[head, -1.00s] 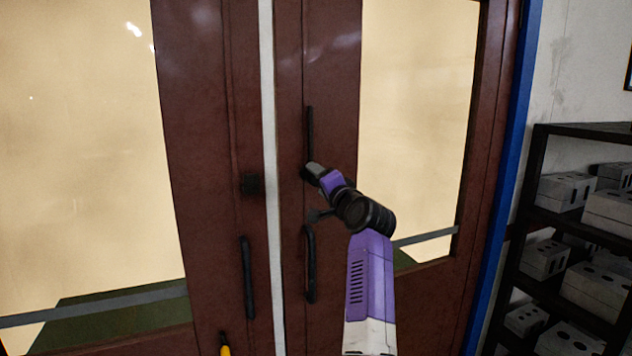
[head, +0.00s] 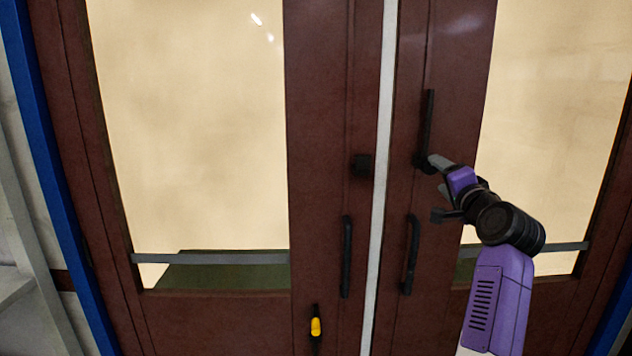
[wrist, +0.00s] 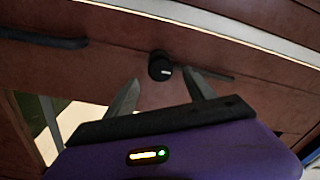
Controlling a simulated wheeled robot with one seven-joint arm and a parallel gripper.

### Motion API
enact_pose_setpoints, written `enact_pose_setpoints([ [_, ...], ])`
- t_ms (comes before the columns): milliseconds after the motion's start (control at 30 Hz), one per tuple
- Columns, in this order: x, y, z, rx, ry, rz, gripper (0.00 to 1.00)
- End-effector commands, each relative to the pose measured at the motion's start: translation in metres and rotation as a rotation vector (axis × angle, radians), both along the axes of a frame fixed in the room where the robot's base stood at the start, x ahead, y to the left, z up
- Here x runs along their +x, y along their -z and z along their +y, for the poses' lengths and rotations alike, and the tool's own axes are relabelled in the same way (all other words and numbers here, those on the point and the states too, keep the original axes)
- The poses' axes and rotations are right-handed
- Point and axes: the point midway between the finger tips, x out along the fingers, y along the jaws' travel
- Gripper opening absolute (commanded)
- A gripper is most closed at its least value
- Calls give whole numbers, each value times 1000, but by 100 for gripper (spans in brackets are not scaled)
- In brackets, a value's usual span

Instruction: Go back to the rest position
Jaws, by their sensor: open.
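My gripper (head: 432,166) is at the lower end of the upper black bar handle (head: 428,125) on the right-hand brown door (head: 455,75). In the head view it overlaps that end, and I cannot tell if it touches. In the wrist view the gripper (wrist: 160,80) has its two grey fingers apart. A round black knob (wrist: 160,67) shows between and beyond the fingertips. Nothing is seen held. My purple arm reaches up from the lower right of the head view.
The left-hand brown door (head: 318,130) has a dark knob (head: 362,165), a lower bar handle (head: 346,257) and a yellow-handled fitting (head: 315,326). Another lower bar handle (head: 411,255) is on the right-hand door. Both doors look shut. A blue frame post (head: 45,170) stands at left.

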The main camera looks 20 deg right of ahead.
Motion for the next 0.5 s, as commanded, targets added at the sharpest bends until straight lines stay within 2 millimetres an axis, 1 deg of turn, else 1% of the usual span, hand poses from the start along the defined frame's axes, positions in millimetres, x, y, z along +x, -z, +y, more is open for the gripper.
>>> enact_pose_setpoints([
  [67, 0, 0, 0, -6, 0, 2, 63],
  [167, -2, -7, -4, -47, 21, -16, 63],
  [267, -11, -30, -13, -122, 73, -69, 63],
  [300, -17, -43, -14, -163, 97, -95, 63],
  [333, -24, -47, -15, -204, 121, -110, 63],
  [367, -31, -46, -14, -247, 144, -118, 63],
  [500, -51, -31, -5, -385, 199, -123, 63],
])
